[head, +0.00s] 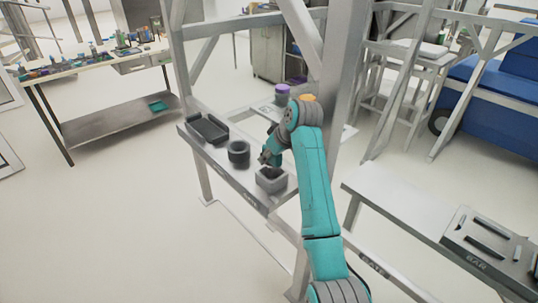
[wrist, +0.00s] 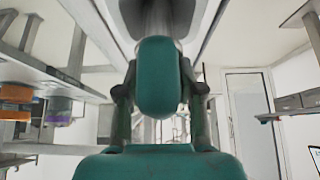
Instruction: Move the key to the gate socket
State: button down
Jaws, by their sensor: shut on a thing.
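My gripper (head: 268,157) hangs at the end of my teal arm, just above a grey square block (head: 271,183) with an open top on the shelf. The block looks like a socket; I cannot read a label that marks it as the gate socket. In the wrist view my gripper (wrist: 159,100) has its two dark fingers closed in on a rounded teal piece (wrist: 158,80) between them. I cannot tell if this piece is the key. In the head view the held thing is too small and dark to make out.
A black tray (head: 207,130) and a dark round cup (head: 239,153) stand left of the block on the grey shelf (head: 222,167). Frame posts (head: 335,70) rise close behind my arm. A purple-topped canister (head: 282,93) stands behind. A bench (head: 400,210) with a tool tray is at right.

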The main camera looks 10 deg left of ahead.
jog(key=shift+f, duration=1.1)
dwell(0.3)
jog(key=shift+c, duration=0.5)
grip_release()
jog(key=shift+r, duration=4.5)
